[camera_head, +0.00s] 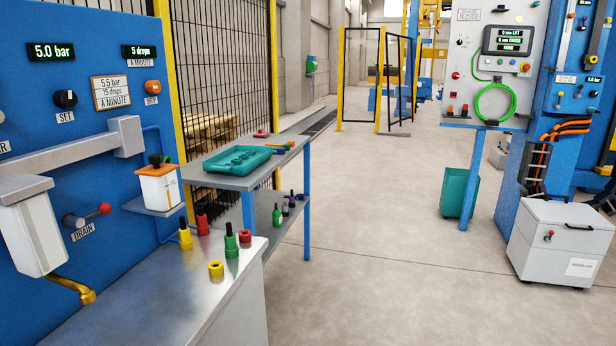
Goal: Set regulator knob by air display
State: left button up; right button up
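The black regulator knob (66,99), labelled SET, sits on the blue panel (100,200) at the left. The air display (51,51) above it reads 5.0 bar. A second display (141,52) reads 5 drops a minute. A card (110,92) between the knobs reads 5.5 bar, 15 drops a minute. An orange knob (152,87) sits right of the card. Neither of my grippers shows in this view.
A metal bench (190,300) below the panel holds several coloured fittings. A lever labelled DRAIN (88,217) and a brass spout (75,289) stick out low. A grey shelf table (210,169) with a green tray (237,159) stands behind.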

aim_at(64, 99)
jog(key=z, duration=0.65)
jog(key=i, duration=2.2)
jog(key=u, duration=2)
